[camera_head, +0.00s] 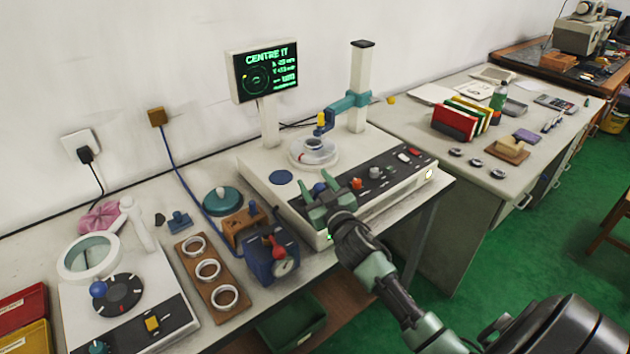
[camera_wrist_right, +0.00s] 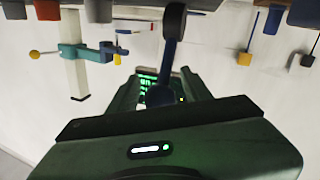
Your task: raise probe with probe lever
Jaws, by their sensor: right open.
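The probe (camera_head: 321,122), with a yellow top and blue body, hangs from a teal arm on a white post above a ring (camera_head: 314,144) on the round turntable. Whether it touches the ring cannot be told. The probe also shows upside down in the right wrist view (camera_wrist_right: 107,50). The probe lever, with a blue ball knob (camera_head: 319,188), stands at the machine's front left. My right gripper (camera_head: 327,197) is open at the lever. In the right wrist view the lever's dark blue rod and knob (camera_wrist_right: 160,95) lie between the open fingers (camera_wrist_right: 160,90). My left gripper is out of view.
The machine's display (camera_head: 264,72) reads "CENTRE IT". Its front panel has an orange knob (camera_head: 375,172) and buttons. A blue gauge unit (camera_head: 270,256) and a wooden tray with rings (camera_head: 215,308) stand left of my gripper. The machine's body lies close behind it.

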